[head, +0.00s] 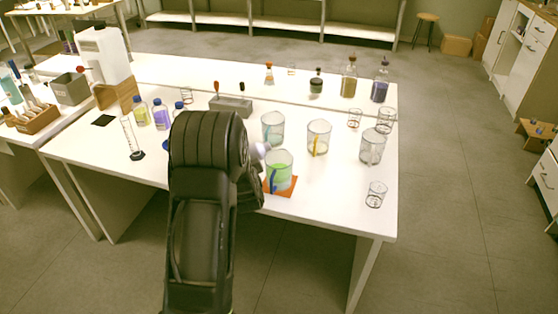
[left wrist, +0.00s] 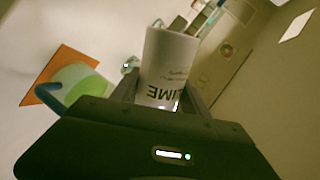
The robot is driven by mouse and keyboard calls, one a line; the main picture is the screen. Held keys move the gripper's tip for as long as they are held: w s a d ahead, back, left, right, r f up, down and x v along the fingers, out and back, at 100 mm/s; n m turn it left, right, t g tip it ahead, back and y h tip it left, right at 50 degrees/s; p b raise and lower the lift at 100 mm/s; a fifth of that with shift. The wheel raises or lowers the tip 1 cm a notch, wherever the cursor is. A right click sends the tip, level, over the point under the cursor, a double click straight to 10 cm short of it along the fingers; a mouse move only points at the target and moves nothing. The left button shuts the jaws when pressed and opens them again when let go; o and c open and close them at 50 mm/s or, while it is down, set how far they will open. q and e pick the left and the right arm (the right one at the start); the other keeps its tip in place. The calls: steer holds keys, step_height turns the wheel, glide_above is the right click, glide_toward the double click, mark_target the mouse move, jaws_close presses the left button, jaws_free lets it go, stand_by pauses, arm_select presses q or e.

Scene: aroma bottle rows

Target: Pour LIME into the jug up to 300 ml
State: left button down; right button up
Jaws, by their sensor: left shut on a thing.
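My left gripper (left wrist: 158,95) is shut on a white bottle (left wrist: 170,62) whose label reads LIME. In the head view my arm hides most of the bottle; a small pale part (head: 259,150) shows beside the jug's rim. The bottle looks tilted, but its mouth and any stream cannot be made out. The jug (head: 279,165) is clear with a blue handle and holds green liquid; its level marks are too small to read. It stands on an orange mat (head: 291,189), just right of my gripper. The jug also shows in the left wrist view (left wrist: 85,82). My right gripper is not in view.
Other clear jugs (head: 319,137) stand behind and right of the orange mat, with several beakers (head: 376,194) on the right. Coloured bottles (head: 161,114) and a graduated cylinder (head: 131,140) stand to the left. A grey rack (head: 231,106) and dark bottles (head: 349,80) are farther back.

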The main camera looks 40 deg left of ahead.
arm_select(q)
steer(key=shift+b, duration=0.4)
steer(key=n+b, duration=0.1)
steer(key=b, duration=0.1)
steer(key=n+t+b, duration=0.1)
steer(key=b, duration=0.1)
steer(key=w+n+b, duration=0.1)
steer(key=b, duration=0.1)
steer(key=shift+d+r+n+t+h, duration=0.25)
steer(key=shift+d+n+t+h, duration=0.05)
steer(key=shift+d+n, duration=0.1)
steer(key=shift+r+b, duration=0.15)
steer(key=shift+b, duration=0.5)
steer(key=shift+r+n, duration=0.15)
steer(key=shift+n, duration=0.15)
